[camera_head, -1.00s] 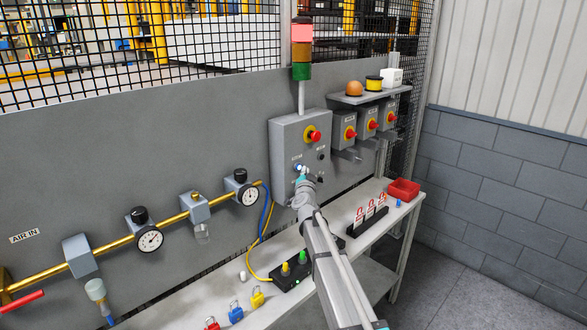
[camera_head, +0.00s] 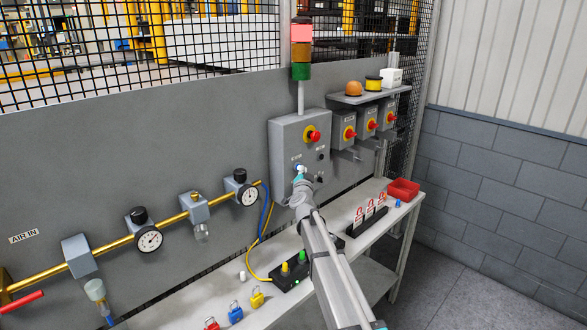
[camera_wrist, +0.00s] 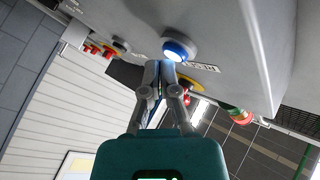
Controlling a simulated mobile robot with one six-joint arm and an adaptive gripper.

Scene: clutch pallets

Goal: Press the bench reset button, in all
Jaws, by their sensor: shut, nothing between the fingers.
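The bench reset button (camera_wrist: 178,49) is a round blue button in a grey collar on the control box, and it looks lit, with a bright white patch. In the head view the blue button (camera_head: 297,167) shows low on the front of the grey control box (camera_head: 285,140), partly hidden by my gripper. My gripper (camera_wrist: 158,68) is shut and empty. Its fingertips are right at the lower edge of the button in the wrist view; I cannot tell whether they touch it. In the head view my gripper (camera_head: 301,175) points at the box.
A red emergency stop (camera_head: 314,137) on yellow sits above the button. A light tower (camera_head: 301,50) stands on the box, its red segment bright. Several switch boxes are to the right under a shelf (camera_head: 372,94). The bench (camera_head: 345,235) carries padlocks, a tag rack and a red tray (camera_head: 403,190).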

